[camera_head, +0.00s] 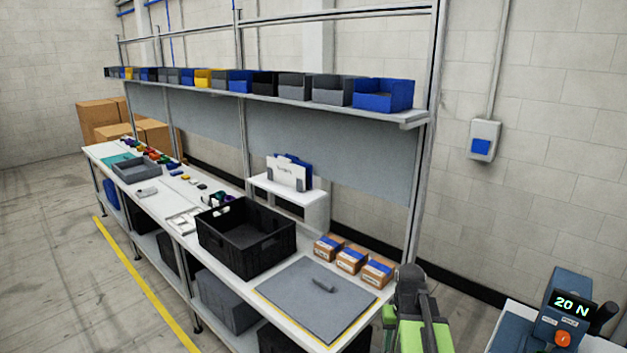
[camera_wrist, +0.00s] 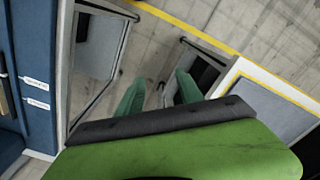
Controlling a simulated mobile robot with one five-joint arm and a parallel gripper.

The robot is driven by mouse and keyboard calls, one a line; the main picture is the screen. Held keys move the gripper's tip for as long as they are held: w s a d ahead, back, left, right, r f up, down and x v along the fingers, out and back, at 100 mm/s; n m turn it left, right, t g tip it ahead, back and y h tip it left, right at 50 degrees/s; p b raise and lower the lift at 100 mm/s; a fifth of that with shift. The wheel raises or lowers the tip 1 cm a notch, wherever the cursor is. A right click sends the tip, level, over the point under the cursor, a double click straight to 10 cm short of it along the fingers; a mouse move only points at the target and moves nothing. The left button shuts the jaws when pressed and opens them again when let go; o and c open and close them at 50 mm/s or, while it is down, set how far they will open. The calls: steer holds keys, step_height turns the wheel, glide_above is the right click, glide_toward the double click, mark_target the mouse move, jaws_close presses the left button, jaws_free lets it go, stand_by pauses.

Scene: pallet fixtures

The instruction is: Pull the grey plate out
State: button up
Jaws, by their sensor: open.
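A flat grey sheet (camera_head: 318,308) lies on the near end of the long white bench, with a yellow line along its edge. A small dark grey piece (camera_head: 323,285) lies on it. I cannot tell which of these, if either, is the grey plate. In the wrist view, a grey surface with a yellow border (camera_wrist: 262,108) shows at the right. My gripper (camera_wrist: 159,76) is open, its two green fingers apart with nothing between them. My green and black arm stands right of the bench in the head view, apart from the sheet.
A black crate (camera_head: 240,262) and several small cartons (camera_head: 350,260) stand beside the sheet. A blue device reading 20 N (camera_head: 568,310) stands on a white table at the right. Bins line the shelf (camera_head: 265,97) above. Floor lies open left of the bench.

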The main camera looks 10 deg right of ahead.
steer(key=a+f+n+b, duration=0.1)
steer(key=a+n, duration=0.2)
steer(key=a, duration=1.7)
steer(key=shift+s+a+f+n, duration=0.25)
steer(key=shift+a+f+n, duration=0.15)
steer(key=shift+o, duration=0.3)
steer(key=shift+w+d, duration=0.1)
steer(key=shift+w, duration=0.05)
